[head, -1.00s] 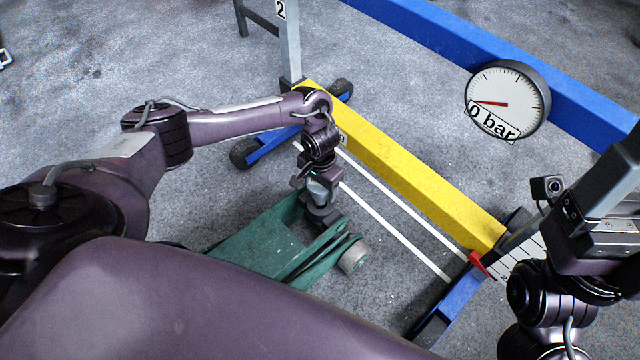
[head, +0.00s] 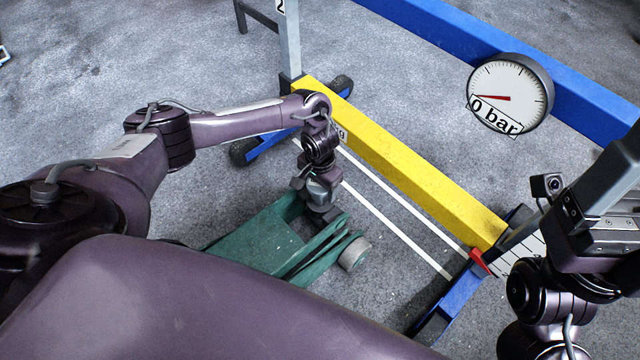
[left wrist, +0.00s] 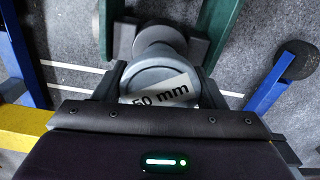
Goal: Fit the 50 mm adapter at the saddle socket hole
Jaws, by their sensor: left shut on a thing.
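The 50 mm adapter (left wrist: 160,82) is a grey round piece with a "50 mm" label, held between the fingers of my left gripper (left wrist: 158,68). In the head view my left gripper (head: 324,212) points down at the lifting-arm end of the green trolley jack (head: 262,243). The jack's green arms (left wrist: 215,30) show beyond the adapter in the left wrist view. The saddle socket hole is hidden behind the gripper and adapter, so I cannot tell whether the adapter touches it. My right arm's end shows at the right edge of the head view; its fingers are not clear.
A yellow beam (head: 400,160) with blue legs (head: 455,300) lies just beyond the jack. A blue beam (head: 450,35) runs behind it. A gauge (head: 510,95) reads 0 bar. White lines (head: 395,228) mark the grey floor, which is otherwise open at upper left.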

